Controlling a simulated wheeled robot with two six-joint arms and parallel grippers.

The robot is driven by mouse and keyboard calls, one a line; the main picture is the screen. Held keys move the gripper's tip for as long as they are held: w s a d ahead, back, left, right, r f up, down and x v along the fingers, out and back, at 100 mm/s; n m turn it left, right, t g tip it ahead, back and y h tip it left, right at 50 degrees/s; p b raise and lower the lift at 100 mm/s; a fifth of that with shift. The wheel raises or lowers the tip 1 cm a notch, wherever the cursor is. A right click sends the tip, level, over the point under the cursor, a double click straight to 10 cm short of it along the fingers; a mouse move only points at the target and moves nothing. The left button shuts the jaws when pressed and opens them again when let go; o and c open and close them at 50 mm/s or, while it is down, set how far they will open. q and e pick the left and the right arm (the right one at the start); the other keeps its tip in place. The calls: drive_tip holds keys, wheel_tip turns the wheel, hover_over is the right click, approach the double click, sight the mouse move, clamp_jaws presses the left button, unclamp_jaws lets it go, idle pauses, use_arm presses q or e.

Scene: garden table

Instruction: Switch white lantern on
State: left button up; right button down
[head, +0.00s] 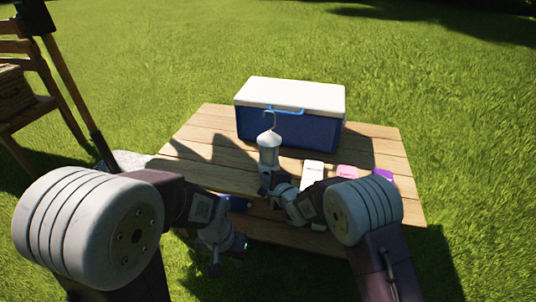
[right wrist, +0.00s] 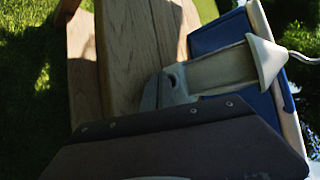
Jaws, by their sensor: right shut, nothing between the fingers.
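The white lantern (head: 268,150) stands upright on the wooden table, in front of the cooler, with its hook at the top. It also shows sideways in the right wrist view (right wrist: 222,70), with its cone-shaped cap to the right. My right gripper (head: 268,184) is shut and empty at the lantern's lower part. Whether it touches the lantern I cannot tell, and the lantern's base is partly hidden by it. No switch can be made out clearly. My left gripper (head: 228,258) hangs lower, in front of the table's near edge, with its fingers apart and empty.
A blue cooler (head: 255,130) with a white lid stands at the back of the table (head: 205,135). A white item (head: 312,171), a pink item (head: 347,171) and a purple item (head: 382,177) lie to the right. A wooden chair (head: 35,70) stands at the left on the grass.

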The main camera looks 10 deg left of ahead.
drive_tip(key=shift+w, duration=0.1)
idle(0.4)
drive_tip(key=shift+s, duration=0.6)
drive_tip(key=s, duration=0.6)
drive_tip(key=shift+a+p, duration=0.15)
drive_tip(key=shift+p, duration=0.2)
